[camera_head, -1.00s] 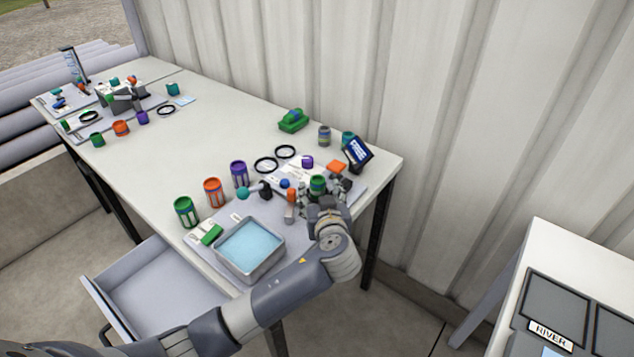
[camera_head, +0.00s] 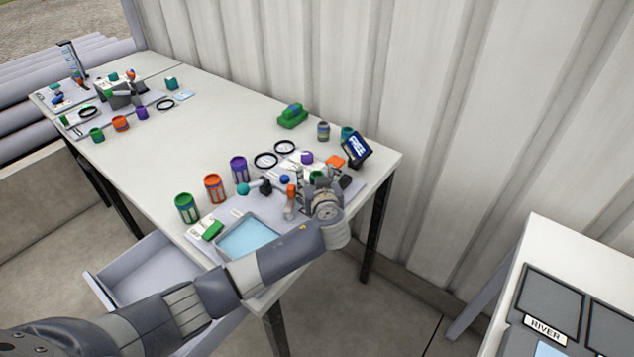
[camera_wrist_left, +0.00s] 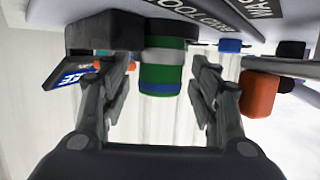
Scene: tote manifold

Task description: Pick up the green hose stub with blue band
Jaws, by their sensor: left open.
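The green hose stub with a blue band (camera_wrist_left: 162,72) is between the two fingers of my left gripper (camera_wrist_left: 161,90) in the left wrist view. It has a grey band too, and clear gaps show between it and the fingers. The left gripper is open. In the head view the left gripper (camera_head: 318,186) is low over the near right of the table, and it mostly hides the green stub (camera_head: 316,176). My right gripper is not in view.
An orange part (camera_wrist_left: 259,93) is close beside the right finger in the wrist view. A blue "FREE" sign (camera_head: 357,149) stands behind the gripper. A blue-bottomed tray (camera_head: 246,237) lies to the left, near green (camera_head: 187,208), orange (camera_head: 214,188) and purple (camera_head: 239,169) cans.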

